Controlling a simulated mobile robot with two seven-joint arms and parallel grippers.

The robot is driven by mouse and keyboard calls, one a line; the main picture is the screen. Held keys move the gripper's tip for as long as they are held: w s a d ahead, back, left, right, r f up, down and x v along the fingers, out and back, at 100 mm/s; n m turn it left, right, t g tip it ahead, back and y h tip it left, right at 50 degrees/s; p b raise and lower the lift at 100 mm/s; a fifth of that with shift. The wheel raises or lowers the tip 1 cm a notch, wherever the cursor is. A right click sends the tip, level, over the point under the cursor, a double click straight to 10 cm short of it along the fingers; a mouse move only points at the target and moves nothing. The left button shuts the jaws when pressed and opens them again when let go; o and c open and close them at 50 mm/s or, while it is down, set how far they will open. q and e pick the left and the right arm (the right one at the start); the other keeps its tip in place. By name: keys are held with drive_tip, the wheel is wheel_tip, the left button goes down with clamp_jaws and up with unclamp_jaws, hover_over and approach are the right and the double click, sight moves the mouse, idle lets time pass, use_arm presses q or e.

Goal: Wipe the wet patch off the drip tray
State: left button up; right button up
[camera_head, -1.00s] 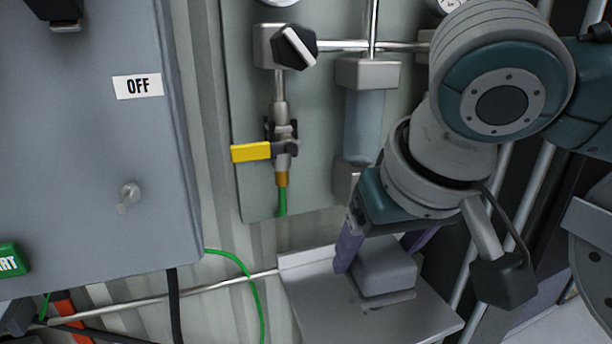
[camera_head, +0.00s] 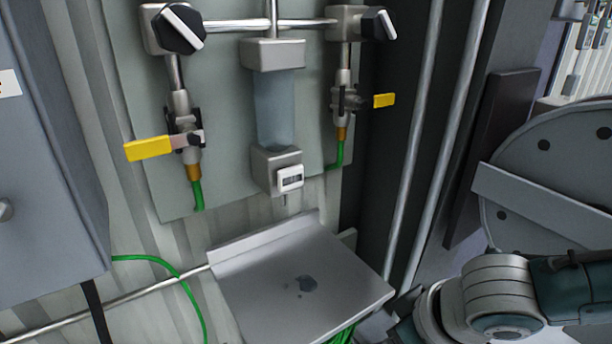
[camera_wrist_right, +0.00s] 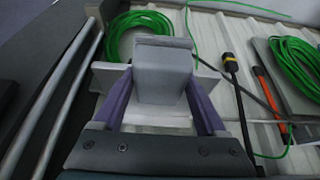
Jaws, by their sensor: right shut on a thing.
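The drip tray (camera_head: 255,285) is a grey metal plate with a raised back edge, below the sight-glass column in the head view. A small dark wet patch (camera_head: 306,284) with a few specks lies near its middle. My right gripper (camera_wrist_right: 160,85) is shut on a pale grey block (camera_wrist_right: 163,78), seen between its purple fingers in the wrist view. In the head view my right arm is at the lower right, clear of the tray's surface. The block does not show there, and its underside is hidden. My left gripper is in neither view.
Above the tray are a clear column (camera_head: 274,110), a small digital gauge (camera_head: 290,178) and two yellow-handled valves (camera_head: 148,149). A grey cabinet (camera_head: 50,170) stands at the left, with vertical pipes (camera_head: 425,140) at the right. Green hose coils (camera_wrist_right: 138,35) show in the wrist view.

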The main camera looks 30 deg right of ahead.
drive_tip(key=w+f+b, duration=0.1)
drive_tip(key=w+b, duration=0.4)
drive_tip(key=w+f+b, duration=0.1)
drive_tip(key=w+b, duration=0.4)
drive_tip(key=w+a+f+b, duration=0.1)
drive_tip(key=w+f+b, duration=0.1)
drive_tip(key=w+b, duration=0.3)
drive_tip(key=shift+w+a, duration=0.1)
drive_tip(key=shift+w, duration=0.1)
drive_tip(key=shift+w+b, duration=0.6)
drive_tip(key=shift+b, duration=0.2)
